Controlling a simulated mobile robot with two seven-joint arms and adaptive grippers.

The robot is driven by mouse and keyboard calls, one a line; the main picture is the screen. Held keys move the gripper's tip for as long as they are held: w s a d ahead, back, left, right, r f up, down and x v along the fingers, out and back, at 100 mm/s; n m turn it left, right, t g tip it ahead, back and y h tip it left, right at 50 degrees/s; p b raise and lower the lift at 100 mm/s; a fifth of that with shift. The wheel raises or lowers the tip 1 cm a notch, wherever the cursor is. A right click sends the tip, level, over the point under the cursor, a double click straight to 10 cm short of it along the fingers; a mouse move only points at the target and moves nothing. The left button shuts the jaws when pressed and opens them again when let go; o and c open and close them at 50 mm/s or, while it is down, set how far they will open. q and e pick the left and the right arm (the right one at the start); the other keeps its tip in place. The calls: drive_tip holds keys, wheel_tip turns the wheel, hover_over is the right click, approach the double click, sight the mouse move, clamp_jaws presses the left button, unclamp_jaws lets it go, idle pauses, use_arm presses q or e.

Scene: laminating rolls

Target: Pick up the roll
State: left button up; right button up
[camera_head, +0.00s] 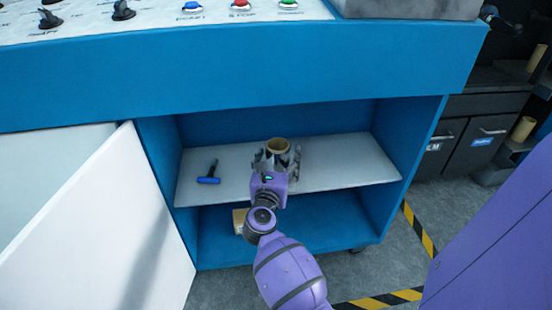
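The roll (278,146) is a short tan cardboard tube with an open top. It stands upright at the shelf inside the blue cabinet. My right gripper (277,161) reaches in from the front with its grey fingers on either side of the roll. The fingers and wrist hide the roll's lower part, so I cannot tell whether they press on it or whether it touches the shelf. My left gripper is not in view.
A blue-handled tool (209,177) lies on the white shelf (345,165), left of the roll. A tan object (239,221) sits below. An open white door (105,235) stands at left. The control panel overhangs the opening. Other tan rolls (523,129) stand far right.

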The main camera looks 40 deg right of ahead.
drive_tip(key=c, duration=1.3)
